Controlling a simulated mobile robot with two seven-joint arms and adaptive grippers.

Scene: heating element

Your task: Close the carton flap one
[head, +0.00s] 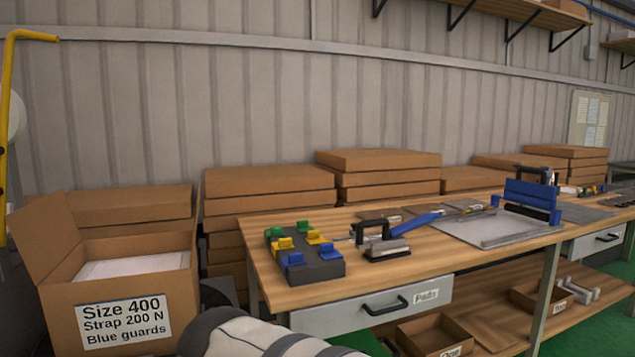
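An open brown carton (60,311) stands at the lower left. Its front carries a white label (123,321) reading "Size 400, Strap 200 N, Blue guards". One carton flap (45,238) stands raised on the left side and leans outward. A flat white item (135,268) lies inside and is visible through the open top. A grey and white link of my arm shows at the bottom, right of the carton, with a dark rounded part beside the carton's right wall. No gripper fingers can be made out, and I cannot tell which arm this is.
A wooden workbench (310,290) stands right of the carton. It holds a dark block (318,268) with coloured clips, a black-handled tool (378,238) and a blue press (531,197). Flat cartons (268,180) are stacked behind. A yellow pole (8,130) rises at the left.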

